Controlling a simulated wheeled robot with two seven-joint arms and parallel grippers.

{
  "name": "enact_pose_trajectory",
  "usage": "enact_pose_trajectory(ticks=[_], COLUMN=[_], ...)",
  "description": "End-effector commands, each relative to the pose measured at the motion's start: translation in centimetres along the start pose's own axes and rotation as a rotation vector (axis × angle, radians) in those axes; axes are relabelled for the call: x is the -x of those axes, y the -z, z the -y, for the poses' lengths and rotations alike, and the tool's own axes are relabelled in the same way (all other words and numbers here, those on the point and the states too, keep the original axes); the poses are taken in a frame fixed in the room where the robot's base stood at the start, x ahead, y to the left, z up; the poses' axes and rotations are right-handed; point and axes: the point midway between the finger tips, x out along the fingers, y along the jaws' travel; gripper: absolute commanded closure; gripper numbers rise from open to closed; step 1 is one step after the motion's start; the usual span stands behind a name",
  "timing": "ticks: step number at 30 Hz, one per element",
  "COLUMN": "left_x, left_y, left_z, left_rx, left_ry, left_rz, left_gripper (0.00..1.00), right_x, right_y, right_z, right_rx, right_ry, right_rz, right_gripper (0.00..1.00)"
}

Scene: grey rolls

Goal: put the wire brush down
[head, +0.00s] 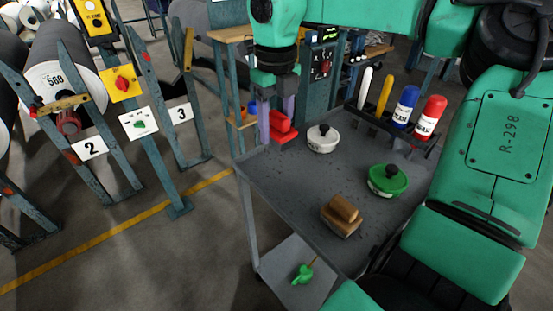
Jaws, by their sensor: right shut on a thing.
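My right gripper (276,120) points down over the back left corner of the grey cart top (290,180). Its two pale purple fingers are shut on a red, block-shaped object, which I take for the wire brush (283,128). Part of the brush is hidden by the fingers. It is at or just above the cart top; I cannot tell whether it touches. My left gripper is not in view.
A rack of markers (404,107) lines the back right edge. The front left of the cart top is bare.

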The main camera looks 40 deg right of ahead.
Motion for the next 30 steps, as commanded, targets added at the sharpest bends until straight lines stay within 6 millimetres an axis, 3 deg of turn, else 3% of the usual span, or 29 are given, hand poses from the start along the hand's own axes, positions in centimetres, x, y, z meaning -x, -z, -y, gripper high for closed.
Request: enact_pose_trajectory(ticks=[3,12,23,24,25,26,30], left_x=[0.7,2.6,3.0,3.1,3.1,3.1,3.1], left_y=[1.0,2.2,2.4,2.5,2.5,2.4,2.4], left_z=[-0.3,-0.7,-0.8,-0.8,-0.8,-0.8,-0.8], left_rx=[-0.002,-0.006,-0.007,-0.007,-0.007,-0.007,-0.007], left_ry=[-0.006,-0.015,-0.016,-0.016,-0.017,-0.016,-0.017], left_rz=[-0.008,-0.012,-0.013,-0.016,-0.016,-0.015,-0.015], left_gripper=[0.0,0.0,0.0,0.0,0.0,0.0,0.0], right_x=[-3.0,-8.3,-9.1,-9.0,-9.0,-9.0,-9.0], right_y=[0.1,0.1,0.1,0.1,0.1,0.1,0.1], right_z=[0.0,0.0,0.0,0.0,0.0,0.0,0.0], right_rx=[0.002,0.001,0.0,0.0,0.001,0.001,0.001], right_ry=[-0.002,-0.002,0.0,0.0,0.0,0.0,0.0], right_rz=[-0.006,-0.005,-0.001,-0.001,-0.001,-0.001,-0.002], right_gripper=[0.95,0.95,0.95,0.28,0.16,0.13,0.13])
